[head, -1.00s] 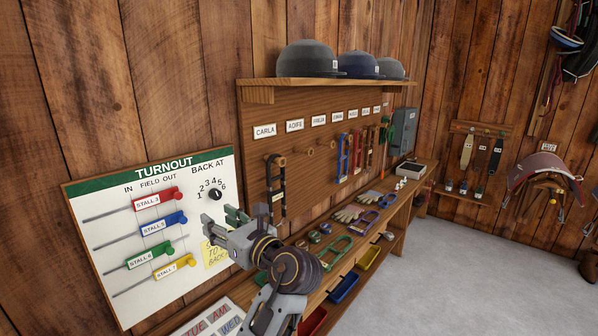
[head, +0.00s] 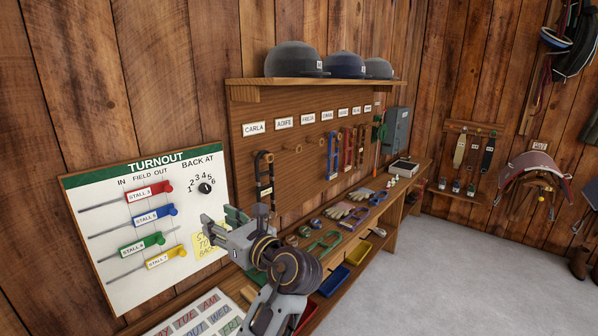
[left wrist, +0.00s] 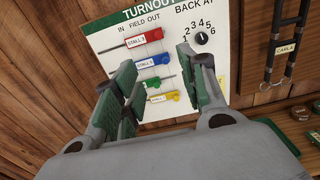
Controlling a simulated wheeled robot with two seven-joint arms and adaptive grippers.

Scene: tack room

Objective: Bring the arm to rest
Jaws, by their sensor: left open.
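My left gripper (head: 222,222) is raised in front of the lower right part of the turnout board, its green-padded fingers apart and empty. In the left wrist view the two open fingers (left wrist: 158,88) frame the board, with nothing between them. The turnout board (head: 105,225) hangs on the wood wall and carries red, blue, green and yellow stall sliders and a black dial (head: 205,187). A yellow note (head: 203,247) on the board is partly hidden by my gripper. My right gripper is not in view.
A wooden bench (head: 385,215) runs along the wall to the right of my left arm, with gloves (head: 358,194) and straps on it and coloured bins (head: 334,281) beneath. A shelf (head: 300,82) with helmets is above.

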